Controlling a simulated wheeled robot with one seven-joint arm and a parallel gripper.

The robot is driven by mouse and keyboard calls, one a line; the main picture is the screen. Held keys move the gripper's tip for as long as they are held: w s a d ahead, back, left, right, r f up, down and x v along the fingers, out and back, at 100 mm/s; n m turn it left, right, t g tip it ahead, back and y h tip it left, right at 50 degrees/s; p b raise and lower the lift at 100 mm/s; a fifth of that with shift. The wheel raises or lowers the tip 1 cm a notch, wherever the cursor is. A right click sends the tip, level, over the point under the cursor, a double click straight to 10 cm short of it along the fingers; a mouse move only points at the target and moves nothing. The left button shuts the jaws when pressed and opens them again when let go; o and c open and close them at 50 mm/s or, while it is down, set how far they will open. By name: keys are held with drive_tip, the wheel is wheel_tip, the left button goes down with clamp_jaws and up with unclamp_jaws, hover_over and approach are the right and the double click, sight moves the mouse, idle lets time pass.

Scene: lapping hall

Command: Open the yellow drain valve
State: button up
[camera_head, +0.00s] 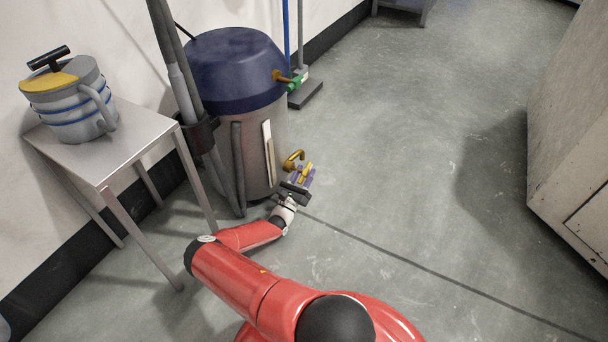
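The yellow drain valve (293,158) sticks out low on the right side of a steel tank with a dark blue lid. Its curved yellow spout shows just beyond my gripper. My gripper (304,172) is at the valve, with its dark body nearer to me and its purple fingers pointing away toward the valve. A yellow piece, seemingly the valve's lever, shows between the fingers. The view is too small to tell whether the fingers touch or clamp it. The joint between valve and tank is partly hard to see.
The tank (232,72) stands against the wall, with a green-and-brass fitting (293,83) higher up and hoses at its left. A metal table (140,135) with a grey-and-yellow container (72,97) is at left. A pale cabinet (568,140) stands right. The middle floor is clear.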

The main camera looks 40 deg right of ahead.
drive_tip(key=s+a+f+p, duration=0.1)
drive_tip(key=s+a, duration=0.2)
drive_tip(key=a, duration=0.4)
drive_tip(key=s+a+f+p, duration=0.1)
drive_tip(key=s+a, duration=0.2)
drive_tip(key=a, duration=0.5)
drive_tip(key=shift+s+a, duration=0.15)
drive_tip(key=shift+s, duration=0.05)
